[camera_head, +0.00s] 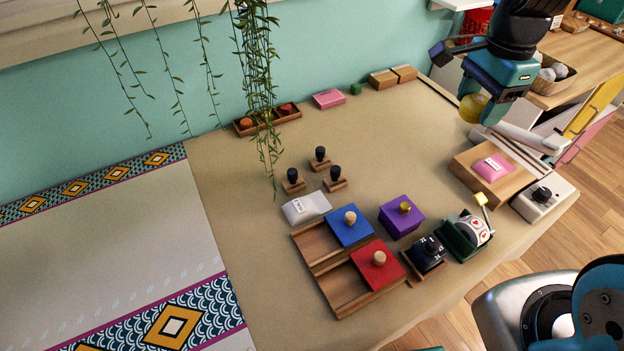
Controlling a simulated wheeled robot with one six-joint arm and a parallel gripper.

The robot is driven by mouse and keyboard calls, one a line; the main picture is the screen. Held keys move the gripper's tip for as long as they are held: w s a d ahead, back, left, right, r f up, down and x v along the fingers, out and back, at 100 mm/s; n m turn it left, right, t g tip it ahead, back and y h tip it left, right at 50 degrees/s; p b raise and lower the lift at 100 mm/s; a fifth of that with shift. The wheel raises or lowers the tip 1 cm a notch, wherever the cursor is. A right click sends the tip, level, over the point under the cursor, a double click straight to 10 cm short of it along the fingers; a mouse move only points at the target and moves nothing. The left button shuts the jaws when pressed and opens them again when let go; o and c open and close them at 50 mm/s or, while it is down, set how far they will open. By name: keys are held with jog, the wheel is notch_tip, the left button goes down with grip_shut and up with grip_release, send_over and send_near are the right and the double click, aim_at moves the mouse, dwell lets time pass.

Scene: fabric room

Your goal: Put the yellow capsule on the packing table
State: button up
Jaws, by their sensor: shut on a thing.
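The yellow capsule (473,108) shows as a rounded yellow shape at the lower end of my gripper (480,94). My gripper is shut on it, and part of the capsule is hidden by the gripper. They appear above the far right end of a large table with a tan cloth (230,180). Another table with a wooden top (585,50) stands at the upper right, behind my arm. No label shows which of them is the packing table.
The tan table holds a wooden tray with blue and red lidded parts (322,263), a purple box (402,217), several stamps, a wooden box with a pink block (494,167), and a white device (543,198). Vines (256,70) hang over the back.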

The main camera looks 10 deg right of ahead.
aim_at(436, 188)
notch_tip(436, 188, down, 20)
jog(key=b, duration=0.2)
jog(key=shift+b, duration=0.35)
jog(key=shift+f, duration=0.2)
jog(key=o, duration=0.9)
jog(key=shift+r, duration=0.1)
jog(key=shift+r, duration=0.1)
